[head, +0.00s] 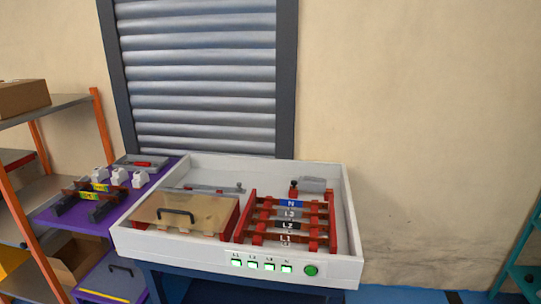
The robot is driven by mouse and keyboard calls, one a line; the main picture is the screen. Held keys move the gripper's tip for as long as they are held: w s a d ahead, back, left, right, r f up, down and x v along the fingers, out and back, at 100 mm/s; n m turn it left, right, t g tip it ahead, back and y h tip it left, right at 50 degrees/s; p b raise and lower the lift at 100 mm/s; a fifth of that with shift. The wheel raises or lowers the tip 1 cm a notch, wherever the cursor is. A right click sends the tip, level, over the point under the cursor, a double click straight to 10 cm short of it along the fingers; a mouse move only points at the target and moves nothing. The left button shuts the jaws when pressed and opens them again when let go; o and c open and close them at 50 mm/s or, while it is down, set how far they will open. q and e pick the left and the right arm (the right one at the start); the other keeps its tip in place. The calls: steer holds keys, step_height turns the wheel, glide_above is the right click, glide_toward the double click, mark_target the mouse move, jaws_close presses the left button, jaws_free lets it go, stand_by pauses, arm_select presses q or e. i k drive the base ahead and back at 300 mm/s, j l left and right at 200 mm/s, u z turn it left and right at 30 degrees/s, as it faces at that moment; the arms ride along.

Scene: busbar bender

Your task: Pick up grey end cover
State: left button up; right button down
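A flat grey panel with a dark handle (115,278) lies on the lower purple shelf at the bottom left; it looks like a cover. A small grey block (313,185) sits inside the white tray at its back right. I cannot tell for sure which of these is the grey end cover. Neither of my grippers is in view.
The white tray (135,237) holds a tan see-through cover with a black handle (185,213) and a red rack with bars (288,222). A purple table (52,213) with white and dark parts stands left. An orange-post shelf (102,130) is far left.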

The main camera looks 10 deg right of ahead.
mark_target(307, 184)
steer(key=i+l+u, duration=0.2)
steer(key=l, duration=0.35)
steer(key=i+l+u, duration=0.2)
steer(key=l, duration=0.4)
steer(key=l+u, duration=0.2)
steer(key=l, duration=0.4)
steer(key=i+l+u, duration=0.2)
steer(key=l, duration=0.45)
steer(key=k, duration=0.1)
